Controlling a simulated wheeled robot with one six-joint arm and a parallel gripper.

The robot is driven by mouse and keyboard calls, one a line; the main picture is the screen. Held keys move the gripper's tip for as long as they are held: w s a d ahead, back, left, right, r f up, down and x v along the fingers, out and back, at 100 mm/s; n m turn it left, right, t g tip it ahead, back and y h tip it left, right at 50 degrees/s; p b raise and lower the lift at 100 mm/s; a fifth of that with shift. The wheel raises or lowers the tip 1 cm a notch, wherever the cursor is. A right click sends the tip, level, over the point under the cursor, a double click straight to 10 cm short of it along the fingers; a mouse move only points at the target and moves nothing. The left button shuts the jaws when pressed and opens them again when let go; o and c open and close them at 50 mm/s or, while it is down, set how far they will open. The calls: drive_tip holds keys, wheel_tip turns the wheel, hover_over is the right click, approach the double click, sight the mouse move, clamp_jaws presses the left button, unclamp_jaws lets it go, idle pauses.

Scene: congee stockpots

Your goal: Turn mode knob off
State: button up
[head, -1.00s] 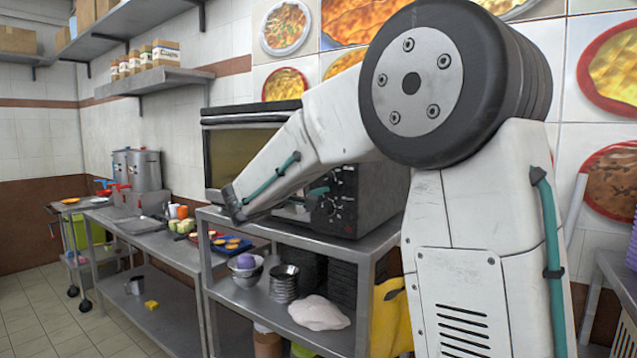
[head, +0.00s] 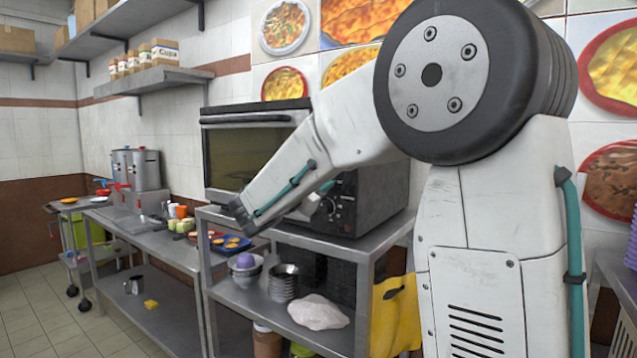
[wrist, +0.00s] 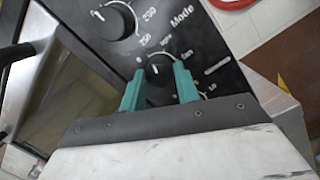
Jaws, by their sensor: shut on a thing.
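A dark oven (head: 366,195) with a glass door (head: 238,155) stands on a steel cart, its control panel on the right side of its front. In the wrist view the panel (wrist: 222,62) shows the word "Mode" and a black mode knob (wrist: 160,70) with a white pointer mark. My gripper (wrist: 160,84) has one teal finger on each side of this knob and is shut on it. In the head view my arm largely hides the gripper and knob.
A second knob (wrist: 114,20) with temperature numbers sits above the mode knob in the wrist view. The oven door's dark handle (wrist: 14,54) is at the left. Below the oven, the cart (head: 352,262) holds bowls and a white bag (head: 318,312).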

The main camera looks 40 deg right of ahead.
drive_tip(key=shift+n+t, duration=0.3)
drive_tip(key=shift+n, duration=1.7)
drive_tip(key=o, duration=1)
drive_tip(key=shift+c, duration=0.2)
drive_tip(key=shift+a, duration=0.1)
drive_tip(key=v, duration=0.7)
drive_tip(key=shift+s+a, duration=0.25)
drive_tip(key=shift+a, duration=0.05)
